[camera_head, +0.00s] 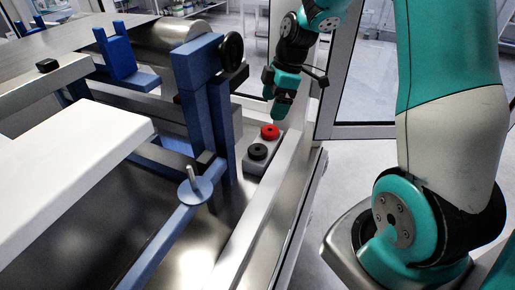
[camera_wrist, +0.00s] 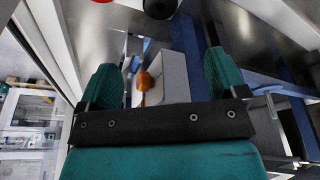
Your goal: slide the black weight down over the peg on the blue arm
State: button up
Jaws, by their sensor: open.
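The black weight (camera_head: 258,152) is a round disc lying on a grey block beside a red one. In the wrist view, part of the black weight (camera_wrist: 160,6) shows at the top edge, beyond my fingers. The blue arm (camera_head: 160,245) carries an upright metal peg (camera_head: 193,172) standing on a round pale plate; the peg is bare. My gripper (camera_head: 280,110) hangs above and behind the weights, apart from them. Its two green fingers (camera_wrist: 160,62) are spread with nothing held between them.
The red weight (camera_head: 270,131) sits just behind the black one on the grey block (camera_head: 263,168). A blue post (camera_head: 205,110) and a black handwheel (camera_head: 231,52) stand close left. A metal rail (camera_head: 268,205) runs right of the block. An orange knob (camera_wrist: 145,80) shows between my fingers.

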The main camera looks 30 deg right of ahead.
jog(key=p, duration=0.2)
send_over(258, 147)
jog(key=s, duration=0.1)
jog(key=f, duration=0.9)
jog(key=shift+s+d+f, duration=0.15)
jog(key=shift+d+f, duration=0.1)
jog(key=shift+d, duration=0.1)
jog(key=shift+p+x, duration=0.75)
jog(key=shift+x, duration=2.05)
jog(key=shift+d, duration=0.2)
jog(key=c, duration=1.3)
